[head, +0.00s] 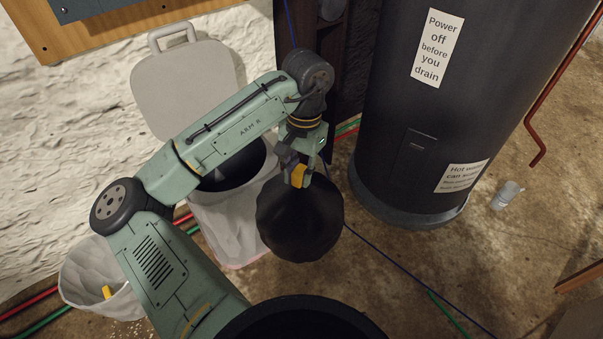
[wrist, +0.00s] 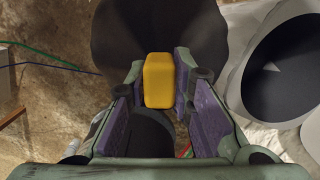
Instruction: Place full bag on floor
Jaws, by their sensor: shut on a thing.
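The full bag (head: 300,222) is black and round, with a yellow tie or handle at its top. My gripper (head: 299,172) is shut on this yellow part, and the bag hangs below it. In the wrist view the yellow part (wrist: 159,80) sits between the purple finger pads of my gripper (wrist: 160,92), with the black bag (wrist: 150,25) beyond it. The floor (head: 380,270) shows around the bag. I cannot tell for certain whether the bag's underside touches the floor.
A white bin (head: 225,225) with its grey lid (head: 187,85) raised stands just left of the bag. A smaller white bin (head: 85,275) is at lower left. A large black tank (head: 425,130) stands at right. Thin cables cross the floor. A metal cup (head: 506,195) lies right of the tank.

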